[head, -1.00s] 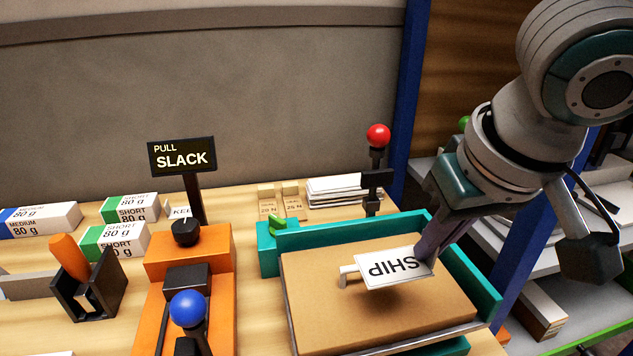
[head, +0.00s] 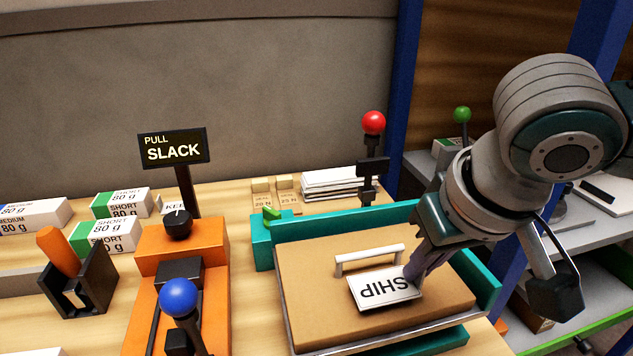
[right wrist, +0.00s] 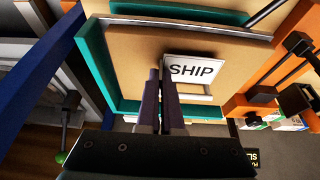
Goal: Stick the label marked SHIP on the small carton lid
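The white SHIP label (head: 385,287) is flat, low over or touching the tan carton lid (head: 315,300), just in front of the lid's white handle (head: 370,259); I cannot tell whether it touches. It reads upside down in the head view. My right gripper (head: 412,280) is shut on the label's right edge. In the right wrist view the fingers (right wrist: 162,78) are close together at the label's (right wrist: 197,70) left edge. The carton sits in a teal fixture (head: 484,278). My left gripper is not in view.
Left of the carton stands an orange device (head: 215,262) with a blue-knobbed lever (head: 180,298) and a SLACK sign (head: 174,149). A red-knobbed post (head: 373,124) rises behind the fixture. Paper reams (head: 105,235) lie at left. A blue post (head: 405,95) stands behind.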

